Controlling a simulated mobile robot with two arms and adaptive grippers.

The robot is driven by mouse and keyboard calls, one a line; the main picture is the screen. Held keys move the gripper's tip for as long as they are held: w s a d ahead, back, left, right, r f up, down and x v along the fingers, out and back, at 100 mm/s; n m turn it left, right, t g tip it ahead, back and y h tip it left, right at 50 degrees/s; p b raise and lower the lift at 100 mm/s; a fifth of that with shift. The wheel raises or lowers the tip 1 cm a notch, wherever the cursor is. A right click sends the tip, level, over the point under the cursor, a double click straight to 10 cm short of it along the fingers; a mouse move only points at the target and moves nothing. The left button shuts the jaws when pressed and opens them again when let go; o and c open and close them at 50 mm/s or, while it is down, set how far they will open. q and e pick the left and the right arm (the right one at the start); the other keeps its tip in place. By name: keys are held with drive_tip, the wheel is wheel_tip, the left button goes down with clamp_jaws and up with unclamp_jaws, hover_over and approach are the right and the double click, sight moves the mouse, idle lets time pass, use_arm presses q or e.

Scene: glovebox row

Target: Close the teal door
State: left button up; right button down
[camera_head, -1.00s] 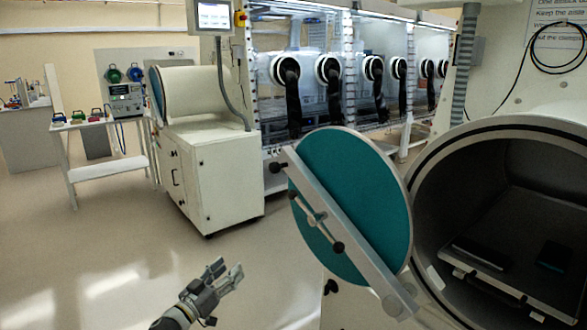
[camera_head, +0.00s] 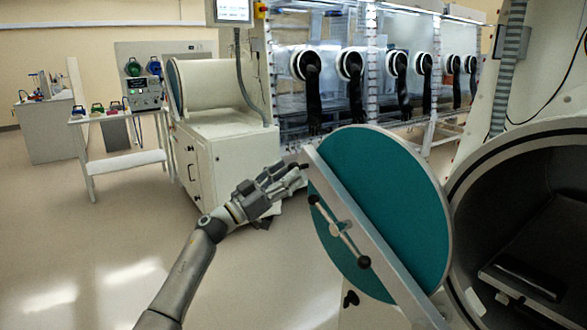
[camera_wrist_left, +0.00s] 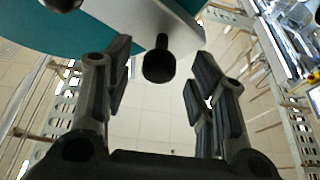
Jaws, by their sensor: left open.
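The round teal door (camera_head: 395,200) stands swung open to the left of the dark chamber opening (camera_head: 530,215). A grey bar (camera_head: 360,225) crosses its face, with a black-knobbed handle (camera_head: 338,231) on it. My left gripper (camera_head: 298,176) is at the upper left end of the bar, beside the door's edge. In the left wrist view the gripper (camera_wrist_left: 160,85) is open, and a black knob (camera_wrist_left: 159,62) at the bar's end sits between its fingers, with no finger visibly touching it. The teal door (camera_wrist_left: 25,28) fills the upper left there. My right gripper is not in view.
A tray (camera_head: 530,270) with a dark item lies inside the chamber. A white cabinet (camera_head: 215,165) stands behind my left gripper. Gloveboxes with black gloves (camera_head: 355,95) line the back. A small side table (camera_head: 125,165) stands at left. The floor at left is clear.

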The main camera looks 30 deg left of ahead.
use_arm(q)
drive_tip(key=shift+x, duration=1.4)
clamp_jaws()
